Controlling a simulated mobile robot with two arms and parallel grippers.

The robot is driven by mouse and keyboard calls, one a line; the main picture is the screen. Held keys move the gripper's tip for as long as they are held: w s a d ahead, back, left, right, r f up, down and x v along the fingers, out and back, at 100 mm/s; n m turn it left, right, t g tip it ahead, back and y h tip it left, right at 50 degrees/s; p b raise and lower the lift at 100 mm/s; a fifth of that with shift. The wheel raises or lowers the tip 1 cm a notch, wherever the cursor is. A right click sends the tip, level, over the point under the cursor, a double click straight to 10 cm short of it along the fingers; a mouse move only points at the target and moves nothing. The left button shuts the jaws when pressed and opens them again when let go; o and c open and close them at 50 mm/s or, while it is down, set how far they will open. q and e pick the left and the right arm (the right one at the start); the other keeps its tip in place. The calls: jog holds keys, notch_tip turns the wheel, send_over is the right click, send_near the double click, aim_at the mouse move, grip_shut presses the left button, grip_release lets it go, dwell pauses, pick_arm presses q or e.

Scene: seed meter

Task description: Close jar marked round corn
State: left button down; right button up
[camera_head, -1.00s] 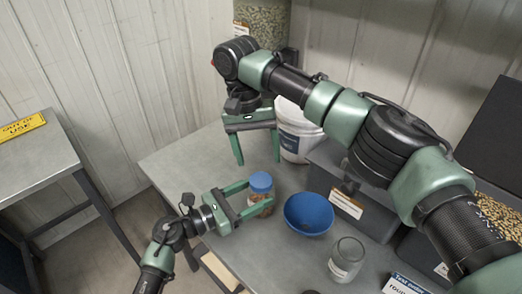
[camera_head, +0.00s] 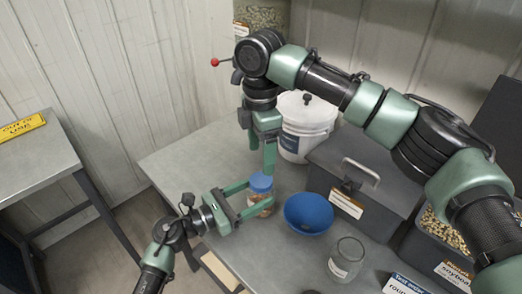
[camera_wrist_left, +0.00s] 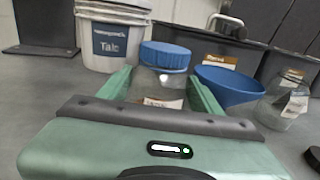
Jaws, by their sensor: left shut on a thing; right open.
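A small clear jar with a blue lid (camera_head: 260,182) stands on the table. It also shows in the left wrist view (camera_wrist_left: 163,85), its contents brownish and its label too small to read. The lid sits on the jar's mouth; whether it is tight I cannot tell. My left gripper (camera_head: 258,196) is shut around the jar's body, one finger on each side. My right gripper (camera_head: 262,160) is open, pointing down just above or beside the lid. It is seen nearly edge-on, so contact with the lid is unclear.
A blue bowl (camera_head: 309,213) stands close to the right of the jar. An open, empty-looking glass jar (camera_head: 346,262) is nearer the front. A white bucket (camera_head: 306,125) and grey bins (camera_head: 375,165) stand behind. The table's left part (camera_head: 200,160) is clear.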

aim_at(261, 179)
jog(key=shift+f, duration=0.15)
jog(key=shift+f, duration=3.9)
jog(key=c, duration=1.5)
jog(key=shift+o, duration=0.2)
jog(key=m, duration=0.3)
jog(key=shift+m, duration=0.3)
jog(key=m, duration=0.5)
jog(key=o, duration=1.6)
jog(key=shift+r, duration=0.1)
notch_tip(261, 179, up, 12)
jog(key=shift+f, duration=0.1)
